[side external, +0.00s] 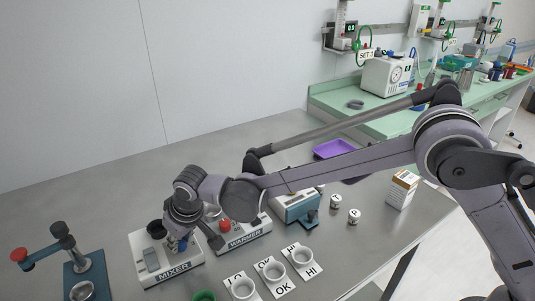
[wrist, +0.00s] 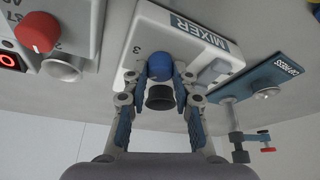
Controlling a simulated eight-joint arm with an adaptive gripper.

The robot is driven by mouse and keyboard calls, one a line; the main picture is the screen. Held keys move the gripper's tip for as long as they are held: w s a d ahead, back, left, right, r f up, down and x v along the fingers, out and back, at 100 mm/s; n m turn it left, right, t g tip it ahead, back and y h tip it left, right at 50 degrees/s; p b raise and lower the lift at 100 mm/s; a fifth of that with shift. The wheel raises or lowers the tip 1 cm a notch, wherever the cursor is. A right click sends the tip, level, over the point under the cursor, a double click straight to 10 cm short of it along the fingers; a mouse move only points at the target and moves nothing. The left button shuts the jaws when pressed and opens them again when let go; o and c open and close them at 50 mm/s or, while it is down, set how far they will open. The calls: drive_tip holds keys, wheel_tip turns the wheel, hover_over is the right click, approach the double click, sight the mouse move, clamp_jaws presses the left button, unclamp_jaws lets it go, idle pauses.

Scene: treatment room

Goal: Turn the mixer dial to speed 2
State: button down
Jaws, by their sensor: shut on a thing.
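The mixer is a white box labelled MIXER (side external: 172,273) on the grey table; it also shows in the wrist view (wrist: 150,30). Its blue dial (wrist: 160,66) sits between my fingertips. A black round cup-like part (wrist: 160,98) shows just below the dial in the wrist view, between my fingers. A number 3 is readable beside the dial; other marks and the dial's pointer are hidden or unclear, so I cannot tell its setting. My gripper (wrist: 161,76) is shut on the blue dial. In the side view it is over the mixer's right part (side external: 183,244).
The warmer (side external: 245,238), with a red knob (wrist: 38,32), stands close beside the mixer. A teal press stand (side external: 85,275) is on the mixer's other side. Labelled cards with white cups (side external: 272,270) lie in front. A purple tray (side external: 333,149) lies farther back.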

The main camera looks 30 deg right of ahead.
idle(0.5)
drive_tip(key=c, duration=1.1)
unclamp_jaws()
drive_tip(key=v, duration=1.2)
